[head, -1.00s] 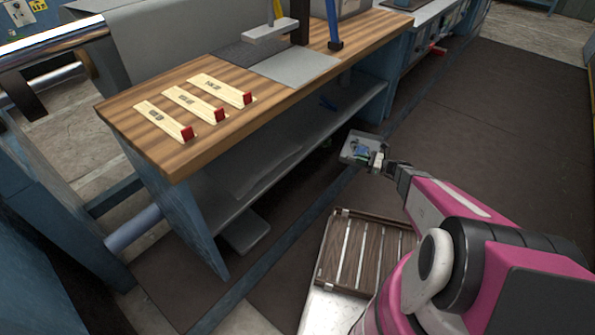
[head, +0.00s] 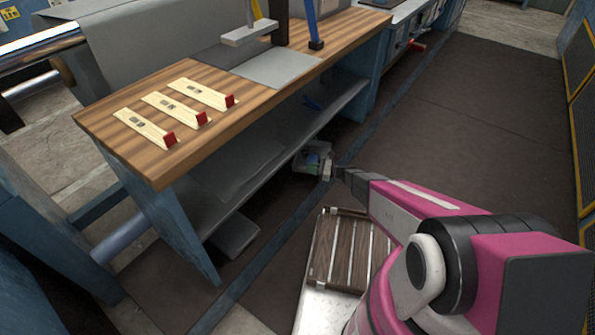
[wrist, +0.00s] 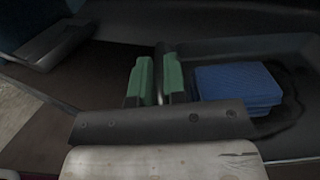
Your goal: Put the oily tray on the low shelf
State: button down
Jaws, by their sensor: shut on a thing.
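The oily tray (head: 300,163) is a small grey tray with blue contents, held out at the front edge of the workbench's lower level in the head view. My gripper (head: 328,171) is shut on its near side. In the wrist view the gripper's green finger pads (wrist: 157,80) sit either side of the tray's wall. A folded blue stack (wrist: 237,88) lies inside the dark tray (wrist: 222,46). The low shelf (head: 265,140) is the long grey board under the wooden worktop. The tray appears close to its edge; I cannot tell whether they touch.
The wooden worktop (head: 108,120) overhangs the shelf and carries several pale strips with red ends. A blue bench leg (head: 185,225) stands at the near end. A grey block (head: 237,237) lies low beneath the shelf. A slatted wooden rack (head: 338,250) is beside my arm. Dark floor on the right is clear.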

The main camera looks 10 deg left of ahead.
jog(key=a, duration=0.6)
jog(key=shift+a, duration=0.25)
jog(key=shift+a+f, duration=0.1)
jog(key=shift+f, duration=1.8)
jog(key=c, duration=1.2)
grip_release()
jog(key=shift+o, duration=0.2)
